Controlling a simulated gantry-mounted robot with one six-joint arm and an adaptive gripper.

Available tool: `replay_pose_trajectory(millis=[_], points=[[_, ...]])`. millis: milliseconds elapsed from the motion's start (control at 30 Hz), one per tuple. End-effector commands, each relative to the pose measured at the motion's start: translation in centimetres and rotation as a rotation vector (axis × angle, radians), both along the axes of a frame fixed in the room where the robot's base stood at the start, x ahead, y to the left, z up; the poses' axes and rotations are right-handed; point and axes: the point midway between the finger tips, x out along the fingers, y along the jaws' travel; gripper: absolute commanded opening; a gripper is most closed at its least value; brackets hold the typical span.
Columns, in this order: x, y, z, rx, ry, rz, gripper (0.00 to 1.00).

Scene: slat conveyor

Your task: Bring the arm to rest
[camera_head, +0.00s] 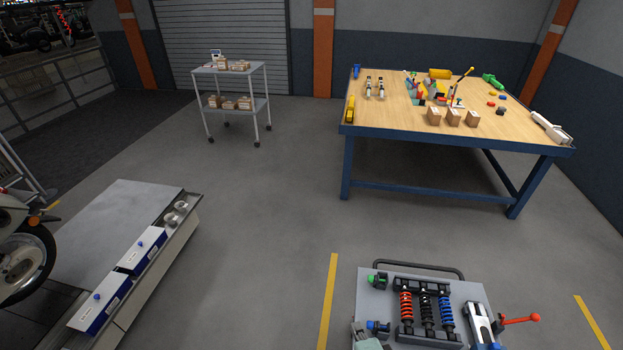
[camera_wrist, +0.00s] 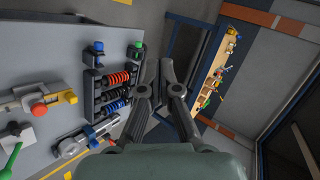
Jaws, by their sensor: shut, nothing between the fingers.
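My gripper (camera_wrist: 160,88) shows in the wrist view, its dark fingers reaching up from the grey-green wrist body. It is shut with nothing held, and no object touches the fingertips. The grey-topped cart (camera_head: 372,283) stands at the bottom of the head view and fills the left of the wrist view. On it, a dark rack (camera_head: 408,285) holds red, black and blue coil springs. The rack also shows in the wrist view (camera_wrist: 90,90), left of my fingers.
A wooden workbench (camera_head: 400,115) with boxes and tools stands at the back right. A wheeled shelf cart (camera_head: 232,72) stands at the back.

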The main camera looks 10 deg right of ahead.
Motion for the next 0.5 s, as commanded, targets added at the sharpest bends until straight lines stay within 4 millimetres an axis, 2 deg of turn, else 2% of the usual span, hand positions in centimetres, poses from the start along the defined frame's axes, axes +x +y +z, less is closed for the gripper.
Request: replay_pose_trajectory(millis=[33,100,167,300,367,400,500], points=[[0.5,3.4,3.2,-0.178,-0.009,0.157,0.0],[0.3,7.2,7.0,-0.431,-0.015,0.353,0.0],[-0.3,10.1,10.0,-0.631,-0.026,0.495,0.0],[-3.2,16.0,16.2,-1.062,-0.065,0.764,0.0],[-5.0,18.2,18.5,-1.239,-0.086,0.858,0.0],[-5.2,18.2,21.3,-1.273,-0.078,0.873,0.0],[-5.0,17.8,25.3,-1.261,-0.071,0.866,0.0]])
